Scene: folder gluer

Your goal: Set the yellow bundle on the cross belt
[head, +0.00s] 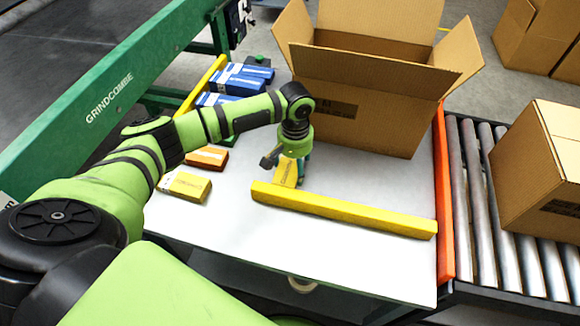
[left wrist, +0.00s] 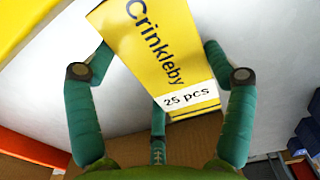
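The yellow bundle (head: 286,173), printed "Crinkleby 25 pcs", is under my left gripper (head: 297,168), over the white surface (head: 330,245) behind a yellow bar. In the left wrist view the bundle (left wrist: 160,50) lies slantwise between the teal fingers of my left gripper (left wrist: 158,55). Fingertips meet its two side edges, and a third finger is partly hidden behind its labelled end. I cannot tell whether the bundle touches the surface below. A second yellow bundle (head: 187,186) lies flat to the left. My right gripper is not in view.
A yellow bar (head: 345,210) lies just in front of the held bundle. An open carton (head: 365,105) stands behind it. Orange (head: 207,158) and blue bundles (head: 240,82) lie left. An orange rail (head: 441,195) and rollers (head: 480,220) are right. The front white area is clear.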

